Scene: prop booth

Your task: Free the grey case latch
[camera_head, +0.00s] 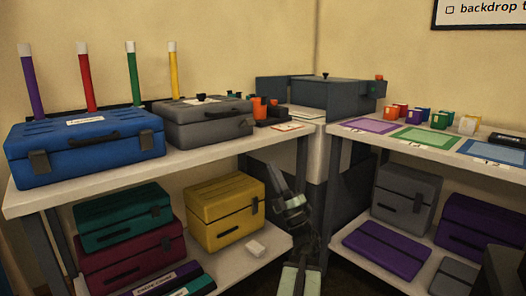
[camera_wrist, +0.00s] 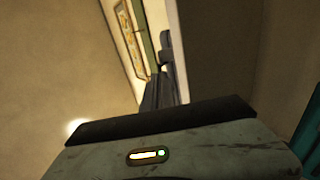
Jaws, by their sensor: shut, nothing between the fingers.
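The grey case (camera_head: 200,122) stands closed on the left table, right of the blue case. A dark latch (camera_head: 246,124) sits on its front, near the right end. Whether the latch is fastened is too small to tell. My gripper (camera_head: 281,185) is raised in front of the right end of the left table, below and to the right of the latch and apart from it. It is shut and empty. The wrist view shows neither the grey case nor its latch; my own grey-green housing fills its lower part.
A blue case (camera_head: 85,147) stands left of the grey case. Orange and dark items (camera_head: 262,110) and a paper (camera_head: 287,127) lie to its right. Yellow (camera_head: 225,208), teal and maroon cases fill the shelf below. Another grey case (camera_head: 405,195) is under the right table (camera_head: 350,128).

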